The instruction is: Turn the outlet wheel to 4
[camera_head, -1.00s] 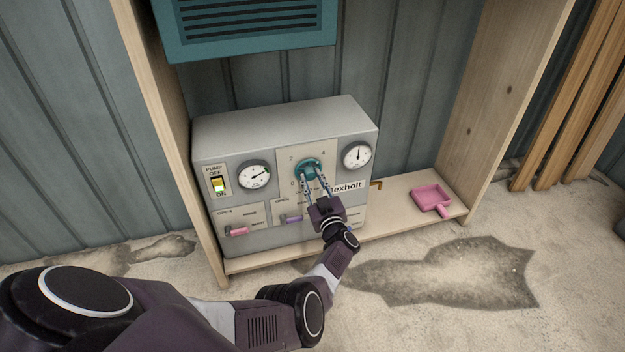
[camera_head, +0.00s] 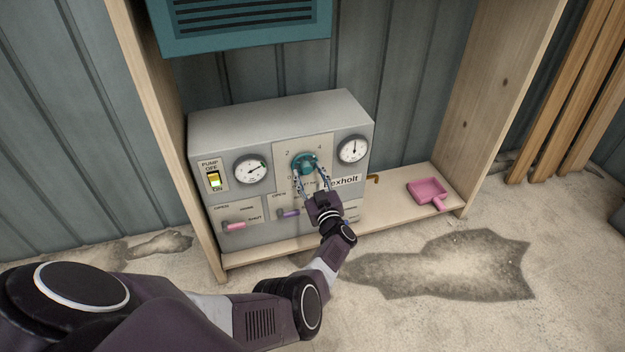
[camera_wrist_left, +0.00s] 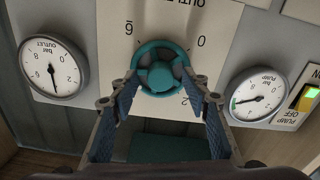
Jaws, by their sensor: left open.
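The teal outlet wheel (camera_head: 304,163) is on the pale dial plate in the middle of the grey pump panel. In the left wrist view the wheel (camera_wrist_left: 161,67) appears upside down, with 0, 2 and 6 readable around it; the 4 shows in the head view. Which number the wheel points to, I cannot tell. My left gripper (camera_head: 310,178) is open just in front of the wheel's lower side. In the wrist view its fingers (camera_wrist_left: 160,88) are spread to either side of the wheel's lower part; contact is unclear. My right gripper is not in view.
The outlet gauge (camera_head: 353,150) and pump gauge (camera_head: 251,169) flank the wheel. The pump switch (camera_head: 213,181), a pink lever (camera_head: 234,226) and a purple lever (camera_head: 289,213) are on the panel. Wooden side boards frame the panel.

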